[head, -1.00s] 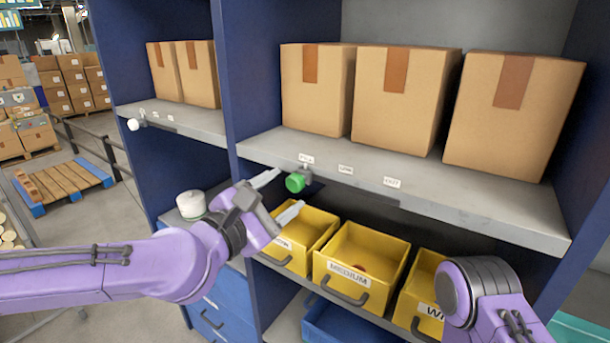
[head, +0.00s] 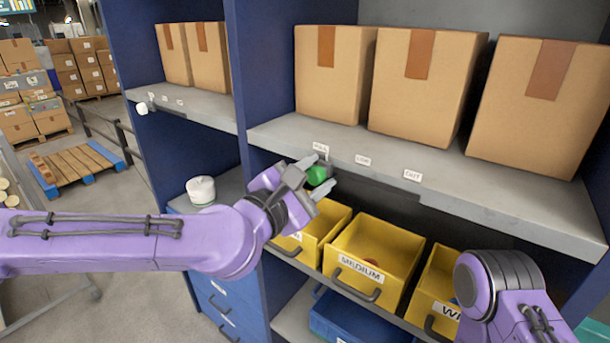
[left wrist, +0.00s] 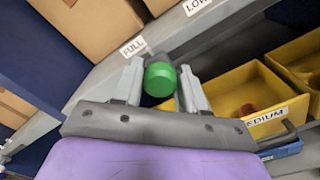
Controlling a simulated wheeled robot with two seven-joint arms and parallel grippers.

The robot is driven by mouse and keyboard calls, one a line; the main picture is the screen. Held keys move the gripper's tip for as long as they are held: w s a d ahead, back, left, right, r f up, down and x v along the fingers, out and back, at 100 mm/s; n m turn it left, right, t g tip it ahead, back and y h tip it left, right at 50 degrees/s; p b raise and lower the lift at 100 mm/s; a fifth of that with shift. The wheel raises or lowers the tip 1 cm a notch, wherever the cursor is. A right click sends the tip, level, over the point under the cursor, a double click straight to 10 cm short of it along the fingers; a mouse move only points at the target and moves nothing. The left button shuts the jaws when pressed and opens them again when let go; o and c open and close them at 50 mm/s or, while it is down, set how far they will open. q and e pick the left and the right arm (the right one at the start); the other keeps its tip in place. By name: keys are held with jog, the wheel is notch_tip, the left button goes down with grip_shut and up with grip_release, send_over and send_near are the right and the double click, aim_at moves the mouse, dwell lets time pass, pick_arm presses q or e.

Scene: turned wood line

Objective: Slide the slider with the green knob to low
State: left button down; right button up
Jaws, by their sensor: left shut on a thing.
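The green knob (head: 318,176) sits at the front edge of the grey shelf, below the FULL label (head: 320,147). The LOW label (head: 362,161) is to its right, and a third label (head: 412,176) is further right. My left gripper (head: 325,174) is at the knob, with one finger on each side. In the left wrist view the green knob (left wrist: 159,79) is between the two fingers of my left gripper (left wrist: 160,85), which is shut on it. My right gripper is out of view; only part of my right arm shows.
Cardboard boxes (head: 410,82) stand on the shelf above. Open yellow bins, one marked MEDIUM (head: 368,262), stand below the knob. A white knob (head: 142,108) is on the left bay's shelf edge, and a white round object (head: 201,190) stands on the lower left shelf.

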pick_arm(q)
jog(key=s+d, duration=0.1)
jog(key=d, duration=0.1)
jog(key=s+d, duration=0.1)
jog(key=s+d+b, duration=0.1)
jog(key=s+d, duration=0.1)
jog(key=shift+d, duration=0.3)
jog(key=shift+w+a, duration=0.1)
jog(key=shift+a, duration=0.1)
jog(key=c, duration=0.8)
grip_release()
jog(key=shift+d, duration=0.1)
jog(key=shift+o, duration=0.2)
jog(key=v, duration=1)
jog(key=shift+b, duration=0.4)
jog(key=shift+f, duration=0.1)
jog(key=shift+s, duration=0.2)
